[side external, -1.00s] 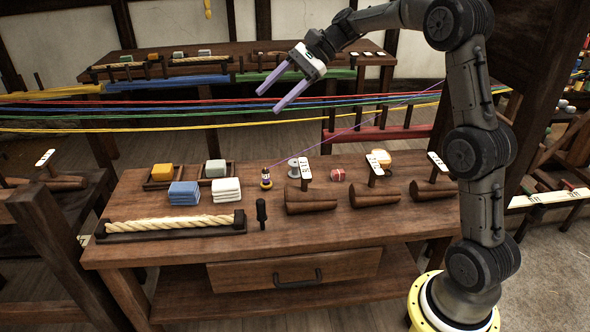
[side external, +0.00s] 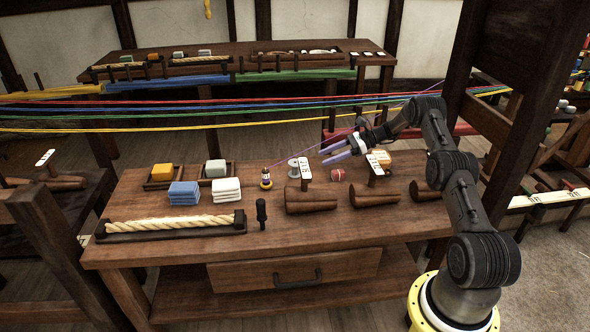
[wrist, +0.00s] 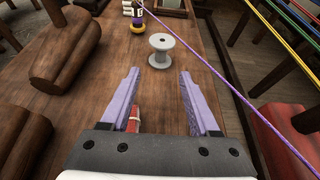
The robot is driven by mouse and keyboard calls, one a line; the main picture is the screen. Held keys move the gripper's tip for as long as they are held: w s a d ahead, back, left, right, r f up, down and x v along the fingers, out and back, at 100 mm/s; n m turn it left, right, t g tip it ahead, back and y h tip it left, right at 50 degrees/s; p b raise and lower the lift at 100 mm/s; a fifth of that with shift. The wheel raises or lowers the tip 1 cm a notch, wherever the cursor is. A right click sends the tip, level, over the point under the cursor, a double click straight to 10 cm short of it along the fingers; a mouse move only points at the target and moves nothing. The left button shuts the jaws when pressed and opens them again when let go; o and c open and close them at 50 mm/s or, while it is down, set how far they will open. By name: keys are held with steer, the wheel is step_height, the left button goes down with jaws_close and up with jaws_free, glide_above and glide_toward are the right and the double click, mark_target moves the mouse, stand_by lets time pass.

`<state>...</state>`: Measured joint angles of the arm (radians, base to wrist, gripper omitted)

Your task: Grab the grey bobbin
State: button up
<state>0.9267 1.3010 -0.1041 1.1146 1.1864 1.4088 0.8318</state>
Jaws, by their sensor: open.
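The grey bobbin (wrist: 171,62) stands upright on the wooden bench, just ahead of my fingertips in the wrist view.
A red spool (side external: 338,175) lies by my gripper; it shows beside my left finger in the wrist view (wrist: 133,118). A purple thread (wrist: 212,68) runs from a yellow-based bobbin (side external: 266,179) past my right finger. Coloured ropes (side external: 220,108) stretch behind.

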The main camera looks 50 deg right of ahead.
mark_target(295, 173)
steer(key=x, duration=1.2)
steer(key=shift+w+a+f, duration=0.1)
steer(key=shift+w, duration=0.1)
jaws_close()
